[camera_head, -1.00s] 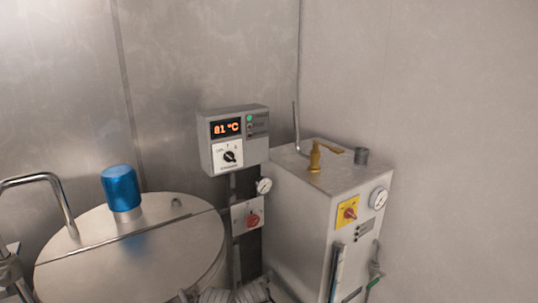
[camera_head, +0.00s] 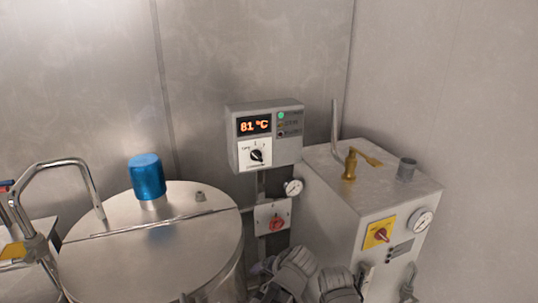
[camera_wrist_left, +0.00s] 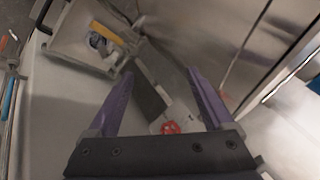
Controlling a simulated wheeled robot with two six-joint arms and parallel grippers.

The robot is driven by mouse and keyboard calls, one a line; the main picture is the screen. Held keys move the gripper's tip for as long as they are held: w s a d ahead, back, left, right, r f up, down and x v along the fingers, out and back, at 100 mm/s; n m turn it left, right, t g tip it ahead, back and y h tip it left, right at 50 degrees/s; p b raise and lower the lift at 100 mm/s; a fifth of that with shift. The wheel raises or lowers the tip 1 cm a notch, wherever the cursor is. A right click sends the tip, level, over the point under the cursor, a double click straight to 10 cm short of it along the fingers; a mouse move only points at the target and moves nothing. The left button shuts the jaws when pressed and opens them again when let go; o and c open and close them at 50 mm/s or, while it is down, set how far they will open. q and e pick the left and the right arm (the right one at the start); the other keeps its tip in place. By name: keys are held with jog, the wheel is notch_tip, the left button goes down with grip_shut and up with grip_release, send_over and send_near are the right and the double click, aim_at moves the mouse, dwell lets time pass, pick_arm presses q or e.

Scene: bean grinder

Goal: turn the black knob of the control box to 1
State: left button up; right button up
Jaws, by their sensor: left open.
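The grey control box (camera_head: 262,136) is fixed to the back wall in the head view, with an orange display reading 81 °C. Its black knob (camera_head: 256,156) sits on a white plate at the lower left of the box front. The knob's marks are too small to read surely, so I cannot tell its setting. My left gripper (camera_wrist_left: 158,73) is open in the left wrist view, with purple fingers apart and nothing held between them. Grey parts of my arm show at the bottom of the head view, below the box and apart from it. My right gripper is not seen.
A steel drum with a blue cap (camera_head: 146,176) stands at the left.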

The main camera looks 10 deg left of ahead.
pick_arm(q)
jog(key=w+a+r+t+y+p, duration=0.2)
jog(key=w+r+t, duration=0.1)
jog(key=w+r, duration=0.35)
jog(key=w+a+r+t+y+p, duration=0.2)
jog(key=w+r, duration=0.3)
jog(key=r, duration=0.3)
jog(key=m+t+p, duration=0.1)
jog(key=t+p, duration=0.2)
jog(key=t, duration=0.2)
send_near(259, 159)
jog(key=w, duration=0.1)
jog(key=shift+a+x, duration=0.25)
jog(key=shift+x, duration=4.05)
jog(key=shift+s, duration=0.2)
jog(key=shift+c, duration=0.3)
grip_shut()
